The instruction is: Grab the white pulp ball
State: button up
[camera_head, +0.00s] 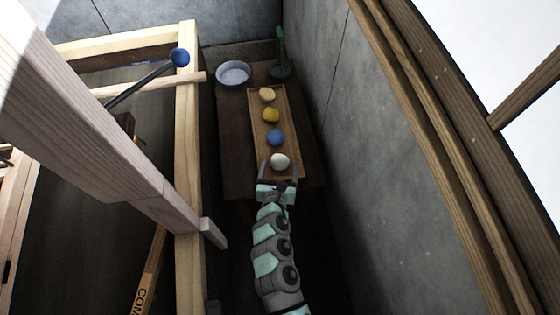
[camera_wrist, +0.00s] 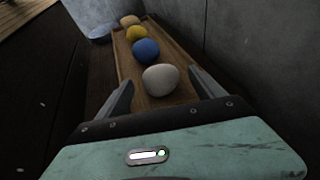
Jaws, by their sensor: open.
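The white pulp ball (camera_head: 280,161) lies at the near end of a long wooden tray (camera_head: 288,112). In the wrist view the white ball (camera_wrist: 161,80) sits ahead of my gripper (camera_wrist: 158,92), roughly between its two spread fingers. My gripper (camera_head: 279,172) is open and empty, with its fingers at the near end of the tray. I cannot tell whether either finger touches the ball. A blue ball (camera_head: 275,137) is just behind the white one, then a yellow ball (camera_head: 271,115) and a cream ball (camera_head: 267,94) in a row.
The tray is on a dark wooden table (camera_head: 235,150). A grey-blue bowl (camera_head: 233,74) and a dark green-handled item (camera_head: 280,65) stand at the back. A concrete wall (camera_head: 350,150) rises close on the right. A wooden frame (camera_head: 188,130) stands on the left.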

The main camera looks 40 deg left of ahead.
jog(key=shift+x, duration=1.25)
jog(key=shift+s, duration=0.1)
jog(key=shift+c, duration=0.2)
jog(key=c, duration=1.5)
